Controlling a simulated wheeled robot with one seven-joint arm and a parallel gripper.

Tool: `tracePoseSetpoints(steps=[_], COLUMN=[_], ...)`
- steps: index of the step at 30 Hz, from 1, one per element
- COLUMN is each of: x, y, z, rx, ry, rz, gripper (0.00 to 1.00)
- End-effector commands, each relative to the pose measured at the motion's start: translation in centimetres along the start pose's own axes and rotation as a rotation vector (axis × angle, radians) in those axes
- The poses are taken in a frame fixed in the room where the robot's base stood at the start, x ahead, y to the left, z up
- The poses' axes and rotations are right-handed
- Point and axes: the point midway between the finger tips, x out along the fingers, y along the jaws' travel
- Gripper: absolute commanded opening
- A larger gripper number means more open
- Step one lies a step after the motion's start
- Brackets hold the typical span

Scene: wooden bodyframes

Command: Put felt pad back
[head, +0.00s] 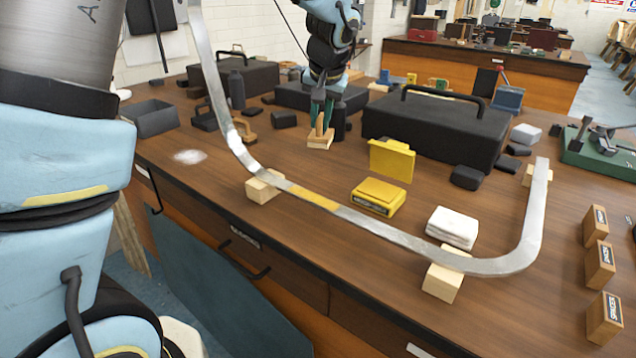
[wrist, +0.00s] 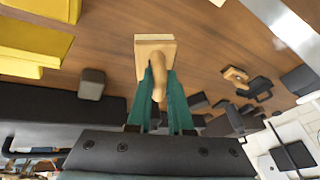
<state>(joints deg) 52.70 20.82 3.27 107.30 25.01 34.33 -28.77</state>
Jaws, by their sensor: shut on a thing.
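My gripper (head: 322,124) is at the back middle of the bench, its green fingers pointing down. In the wrist view my gripper (wrist: 162,78) is shut on the rounded handle of a wooden pad block (wrist: 142,58). The block (head: 319,145) has a pale, flat, square base below the fingers. Its underside is hidden, so I cannot tell whether it has felt on it. I cannot tell whether the base touches the bench or hangs just above it. A stack of white folded cloth or felt (head: 452,227) lies at the front right, apart from my gripper.
A bent metal strip (head: 400,236) on wooden blocks (head: 443,282) curves across the front. Black toolboxes (head: 436,127) stand behind. Another wooden-handled tool (head: 241,134) lies left. Small labelled boxes (head: 599,264) line the right.

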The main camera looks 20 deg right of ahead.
Motion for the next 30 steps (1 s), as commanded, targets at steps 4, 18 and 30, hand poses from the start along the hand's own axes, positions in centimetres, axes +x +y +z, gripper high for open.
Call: tracePoseSetpoints(steps=[4,18,30], x=[0.2,6.0,9.1], y=[0.4,1.7,2.3], z=[0.1,2.5,3.8], rx=[0.014,0.017,0.016], ry=[0.004,0.002,0.005], rz=[0.005,0.004,0.005], gripper=[0.0,0.0,0.0])
